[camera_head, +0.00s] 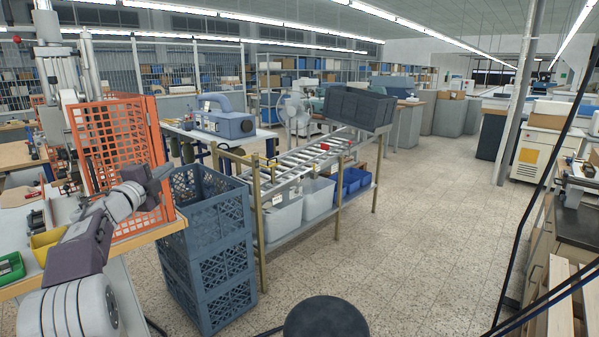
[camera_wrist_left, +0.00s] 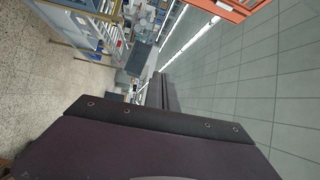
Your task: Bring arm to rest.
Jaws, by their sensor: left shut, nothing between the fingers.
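My left arm comes in from the lower left of the head view, in front of the workbench. Its gripper (camera_head: 158,174) is held up in front of the orange mesh guard (camera_head: 112,150), its fingers pointing right. The fingers are shut with nothing between them. In the left wrist view the gripper (camera_wrist_left: 160,88) shows as a dark body with the fingers together, pointing into open room; the view is turned on its side. I cannot tell whether the gripper touches the guard. My right gripper is not in view.
Stacked blue-grey crates (camera_head: 205,250) stand right of the workbench (camera_head: 130,243). Beside them is a roller rack (camera_head: 262,205) with a dark grey bin (camera_head: 357,108) on it. A yellow bin (camera_head: 45,243) and a green bin (camera_head: 11,267) sit near my arm.

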